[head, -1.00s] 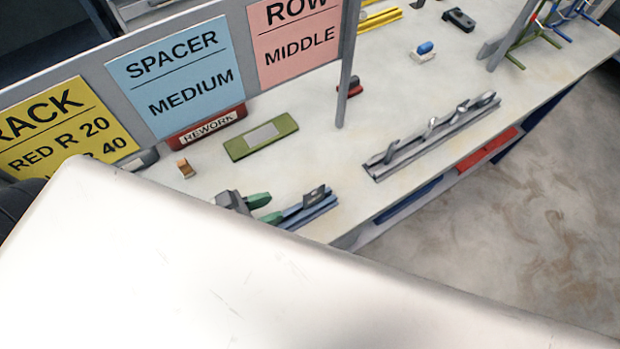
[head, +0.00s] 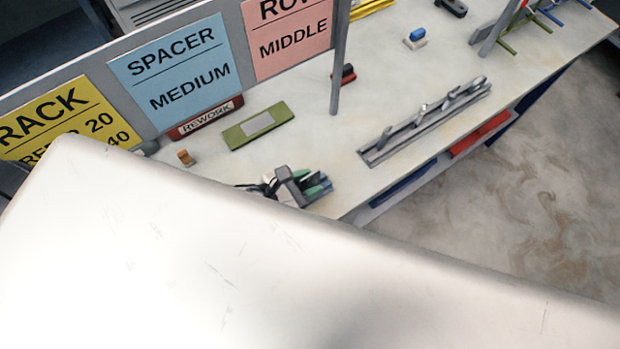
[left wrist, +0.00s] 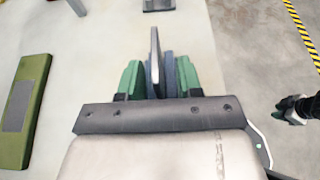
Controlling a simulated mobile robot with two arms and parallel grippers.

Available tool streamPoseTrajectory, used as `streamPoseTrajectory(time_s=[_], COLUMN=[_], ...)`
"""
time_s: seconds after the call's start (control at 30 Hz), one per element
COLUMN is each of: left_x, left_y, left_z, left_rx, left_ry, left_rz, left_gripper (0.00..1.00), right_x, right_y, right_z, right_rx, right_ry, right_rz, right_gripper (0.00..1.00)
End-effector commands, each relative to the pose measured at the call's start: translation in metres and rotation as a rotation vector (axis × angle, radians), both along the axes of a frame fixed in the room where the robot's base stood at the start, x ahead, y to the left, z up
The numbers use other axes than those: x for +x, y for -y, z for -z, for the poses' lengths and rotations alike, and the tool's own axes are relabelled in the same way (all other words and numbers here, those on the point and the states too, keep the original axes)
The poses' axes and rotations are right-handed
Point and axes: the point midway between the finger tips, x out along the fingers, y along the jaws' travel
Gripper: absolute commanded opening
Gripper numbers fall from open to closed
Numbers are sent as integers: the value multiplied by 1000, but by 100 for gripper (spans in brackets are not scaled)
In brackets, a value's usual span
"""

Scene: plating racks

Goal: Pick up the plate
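My left gripper (head: 312,186) is low over the near end of the bench. In the left wrist view its two green fingers (left wrist: 158,80) are apart. A thin grey plate (left wrist: 155,50) stands upright, seen edge-on, between them, with gaps on both sides. A blue-grey holder (left wrist: 171,66) lies under and beside the plate. In the head view the gripper mostly hides the plate and holder. A dark shape with a green tip (left wrist: 293,108), apparently my right gripper, is over the floor at the right of the wrist view; its fingers are unclear.
A grey rail with upright hooks (head: 425,125) lies farther along the bench. A green block (head: 258,125) lies near the back, also in the left wrist view (left wrist: 22,112). A grey post (head: 339,60) and sign panels stand behind. A pale surface covers the lower head view.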

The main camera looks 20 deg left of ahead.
Motion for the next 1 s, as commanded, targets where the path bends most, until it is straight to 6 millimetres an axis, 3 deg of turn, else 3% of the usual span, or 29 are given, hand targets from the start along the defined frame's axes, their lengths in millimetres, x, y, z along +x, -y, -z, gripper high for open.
streamPoseTrajectory(time_s=[0.13,0.33,0.37,0.77,1.0], left_x=[0,0,0,0,1], left_y=[0,-1,-1,-1,-1], left_z=[0,0,0,-2,-22], left_rx=[0,1,1,0,1], left_ry=[0,1,1,3,7], left_rz=[0,0,0,1,2], left_gripper=[32,1,0,0,0], right_x=[-1,-4,-4,-4,-4], right_y=[0,2,2,7,7], right_z=[1,1,1,1,5], right_rx=[-1,-3,-4,-9,-10], right_ry=[-2,-7,-6,-7,-7], right_rz=[-1,-1,-2,-2,-2], right_gripper=[31,31,31,31,31])
